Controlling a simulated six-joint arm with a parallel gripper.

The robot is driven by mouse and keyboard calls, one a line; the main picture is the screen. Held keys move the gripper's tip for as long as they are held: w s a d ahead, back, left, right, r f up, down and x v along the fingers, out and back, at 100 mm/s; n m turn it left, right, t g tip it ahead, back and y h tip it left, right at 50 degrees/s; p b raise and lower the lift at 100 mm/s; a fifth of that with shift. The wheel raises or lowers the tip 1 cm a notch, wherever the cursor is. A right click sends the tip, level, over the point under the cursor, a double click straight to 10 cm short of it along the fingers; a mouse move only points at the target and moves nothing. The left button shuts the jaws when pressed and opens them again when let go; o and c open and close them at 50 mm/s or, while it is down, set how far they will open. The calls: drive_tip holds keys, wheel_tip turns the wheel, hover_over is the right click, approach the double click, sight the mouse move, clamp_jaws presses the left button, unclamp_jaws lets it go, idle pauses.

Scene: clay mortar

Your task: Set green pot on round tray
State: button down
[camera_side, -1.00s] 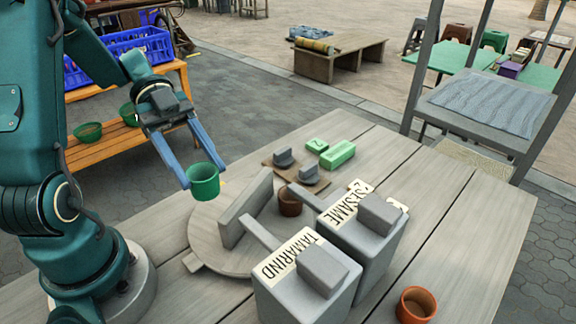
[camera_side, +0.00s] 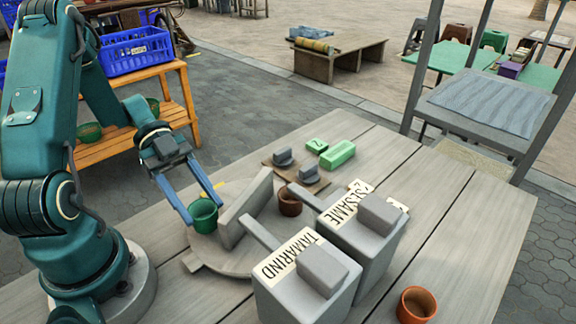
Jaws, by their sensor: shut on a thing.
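The green pot (camera_side: 204,217) is upright between the blue fingers of my gripper (camera_side: 203,207), which is shut on it. The pot is over the left part of the round tray (camera_side: 215,262), left of the upright grey board that stands on the tray. I cannot tell whether the pot's base touches the tray. The tray lies on the plank table, and the board and the grey boxes hide part of it.
The upright board (camera_side: 244,208) is close to the pot's right side. A brown pot (camera_side: 290,203) stands beyond it. Grey boxes labelled TAMARIND (camera_side: 305,290) and SESAME (camera_side: 362,245) stand to the right. An orange pot (camera_side: 416,305) is at front right. Green blocks (camera_side: 338,155) lie behind.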

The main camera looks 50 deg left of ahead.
drive_tip(key=shift+f, duration=0.2)
drive_tip(key=shift+c, duration=0.7)
unclamp_jaws()
